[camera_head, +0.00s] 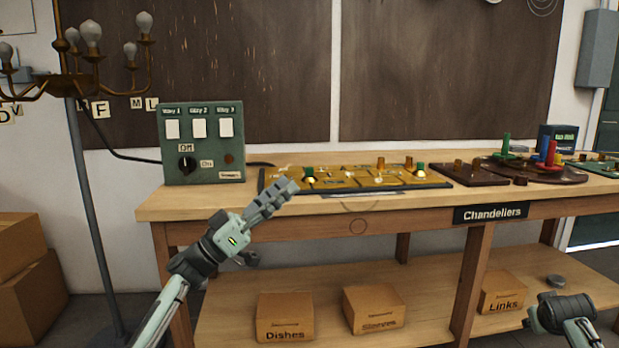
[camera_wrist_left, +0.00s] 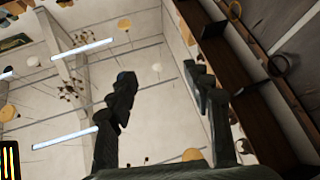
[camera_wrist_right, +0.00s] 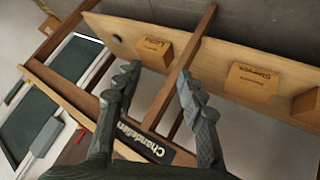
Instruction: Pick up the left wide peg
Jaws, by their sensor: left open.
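On the workbench, a yellow board (camera_head: 350,180) carries a green-topped peg (camera_head: 309,173) at its left. Brass pegs (camera_head: 381,163) and another green peg (camera_head: 420,169) stand toward its right. A dark board (camera_head: 472,174) beside it holds two brass pegs (camera_head: 458,164). I cannot tell which peg is the left wide one. My left gripper (camera_head: 288,187) is in front of the yellow board's left end, apart from the pegs. Its fingers are open and empty in the left wrist view (camera_wrist_left: 158,72). My right gripper's fingers are apart and empty in the right wrist view (camera_wrist_right: 160,70).
A green switch box (camera_head: 202,143) stands at the bench's left, behind my left gripper. A round board (camera_head: 535,172) with green, blue and red pegs is at the right. Cardboard boxes (camera_head: 285,317) sit on the lower shelf. A chandelier stand (camera_head: 88,180) is at the left.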

